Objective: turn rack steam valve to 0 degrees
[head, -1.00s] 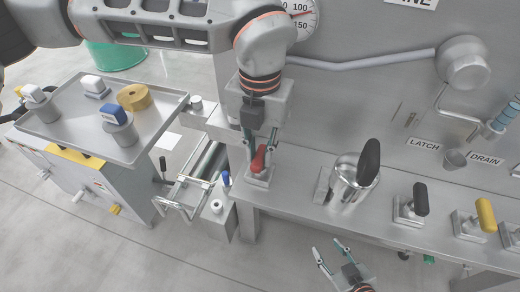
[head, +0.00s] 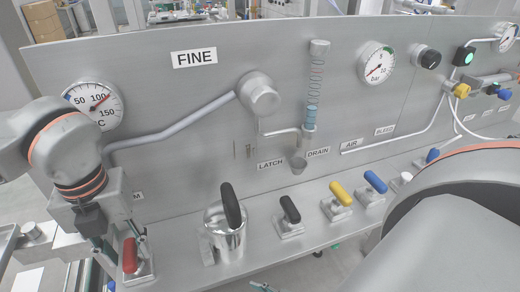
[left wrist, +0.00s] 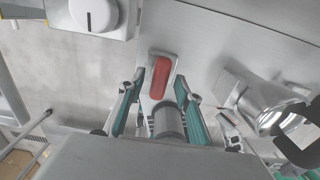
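The valve with the red handle (head: 130,255) sits on the grey bench at the lower left of the head view. A label behind it is mostly hidden by my arm; only an "M" shows. My left gripper (head: 119,240) is at this handle, pointing down. In the left wrist view the red handle (left wrist: 161,77) lies lengthwise between the fingertips (left wrist: 160,86), with a gap on each side, so the fingers are open. Only a sliver of my right gripper's fingertips (head: 262,287) shows at the bottom edge of the head view.
A steel cup with a black lever (head: 231,207) stands right of the red handle. Black (head: 290,210), yellow (head: 341,194) and blue (head: 375,182) valve handles follow along the bench. A temperature dial (head: 95,103) is on the panel behind. My own arm covers the lower right.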

